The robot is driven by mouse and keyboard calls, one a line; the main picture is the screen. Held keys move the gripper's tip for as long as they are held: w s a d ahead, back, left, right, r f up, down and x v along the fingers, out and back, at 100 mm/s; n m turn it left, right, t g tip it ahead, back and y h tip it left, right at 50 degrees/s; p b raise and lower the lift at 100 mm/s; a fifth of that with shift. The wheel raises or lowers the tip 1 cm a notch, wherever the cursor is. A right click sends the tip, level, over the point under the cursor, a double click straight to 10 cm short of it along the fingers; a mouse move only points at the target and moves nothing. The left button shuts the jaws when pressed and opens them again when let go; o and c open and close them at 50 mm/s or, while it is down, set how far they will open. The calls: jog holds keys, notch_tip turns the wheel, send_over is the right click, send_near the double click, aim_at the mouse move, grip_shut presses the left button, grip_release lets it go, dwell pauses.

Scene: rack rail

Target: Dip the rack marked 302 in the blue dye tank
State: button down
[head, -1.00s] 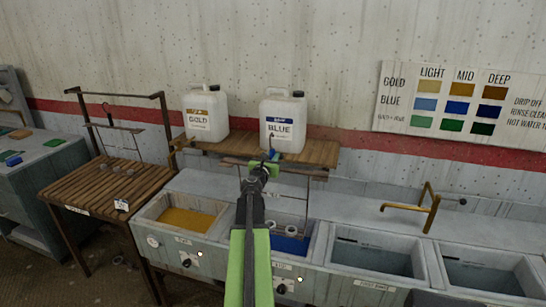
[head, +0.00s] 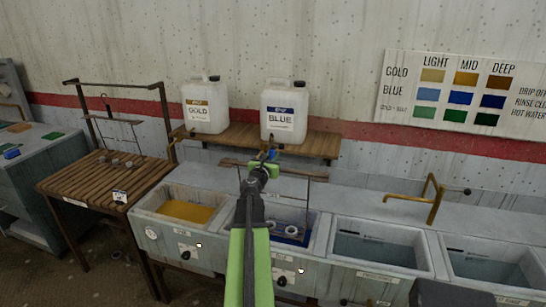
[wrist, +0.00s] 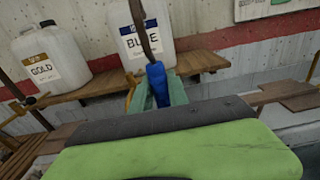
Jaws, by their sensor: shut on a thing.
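My gripper (head: 264,160) is shut on the blue-gripped hanger of a rack (head: 307,190). The rack hangs upright below it, with pale rings low down at the blue dye tank (head: 314,222). The rings sit within the tank's outline; I cannot tell how deep they are in the dye. My arm hides the rack's left side, and no 302 mark is readable. In the wrist view, the green fingers (wrist: 157,92) close around the blue grip (wrist: 156,80), with a dark hook rising above it.
The gold dye tank (head: 187,211) is left of the blue one; two water-filled basins (head: 375,250) are right. A shelf (head: 318,143) with gold (head: 205,108) and blue (head: 284,112) jugs stands behind. Another rack (head: 120,123) hangs over the slatted table (head: 95,185). A brass tap (head: 432,200) stands right.

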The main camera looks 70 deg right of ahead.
notch_tip(320, 180, down, 13)
jog(key=b, duration=1.2)
dwell(2.4)
notch_tip(320, 180, up, 18)
jog(key=p, duration=1.8)
jog(key=shift+a+r, duration=0.1)
jog(key=shift+r, duration=0.05)
jog(key=shift+f, duration=0.2)
